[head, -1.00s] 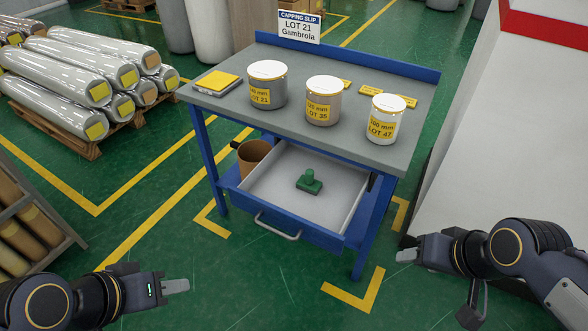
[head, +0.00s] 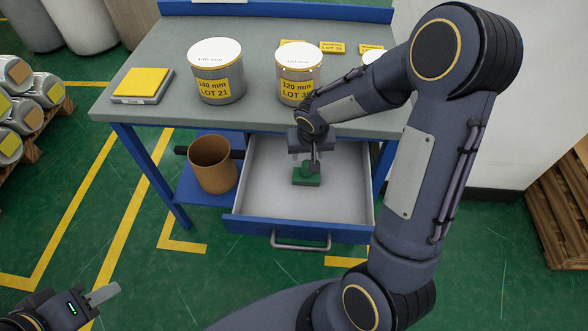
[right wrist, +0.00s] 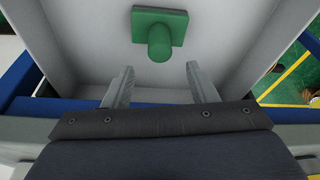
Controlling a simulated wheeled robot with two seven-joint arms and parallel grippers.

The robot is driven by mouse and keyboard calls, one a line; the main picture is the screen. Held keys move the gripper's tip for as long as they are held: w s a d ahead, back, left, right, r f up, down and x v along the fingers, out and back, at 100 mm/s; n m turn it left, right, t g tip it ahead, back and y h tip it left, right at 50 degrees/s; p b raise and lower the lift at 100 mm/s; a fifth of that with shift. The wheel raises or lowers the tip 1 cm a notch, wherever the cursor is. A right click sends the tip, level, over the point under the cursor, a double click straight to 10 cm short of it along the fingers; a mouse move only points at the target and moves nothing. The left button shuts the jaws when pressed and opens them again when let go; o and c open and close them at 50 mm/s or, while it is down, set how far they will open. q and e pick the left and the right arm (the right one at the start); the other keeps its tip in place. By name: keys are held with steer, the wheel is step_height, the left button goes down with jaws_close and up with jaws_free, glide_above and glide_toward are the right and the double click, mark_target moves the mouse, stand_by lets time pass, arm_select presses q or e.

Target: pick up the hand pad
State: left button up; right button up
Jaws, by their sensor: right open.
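The green hand pad (head: 306,178), a flat block with a round knob, lies in the open drawer (head: 262,195) of the blue workbench. In the right wrist view the pad (right wrist: 159,30) lies ahead of the fingertips, its knob toward the gap between them. My right gripper (head: 307,163) reaches over the drawer, just above the pad in the head view, and hides part of it. In the right wrist view my right gripper (right wrist: 160,72) is open, with nothing between its fingers. My left gripper (head: 103,294) is at the lower left, empty and away from the bench; its finger opening is unclear.
Labelled tins (head: 216,72) and a yellow pad stack (head: 143,84) stand on the grey benchtop (head: 170,50). A brown tub (head: 212,163) stands on the shelf left of the drawer. The drawer walls surround the hand pad. Wrapped rolls (head: 20,110) lie at the far left.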

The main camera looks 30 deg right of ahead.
steer(key=x, duration=0.4)
steer(key=s+x, duration=0.1)
steer(key=x, duration=0.2)
steer(key=shift+a+f, duration=0.15)
steer(key=shift+a, duration=0.1)
steer(key=c, duration=1.1)
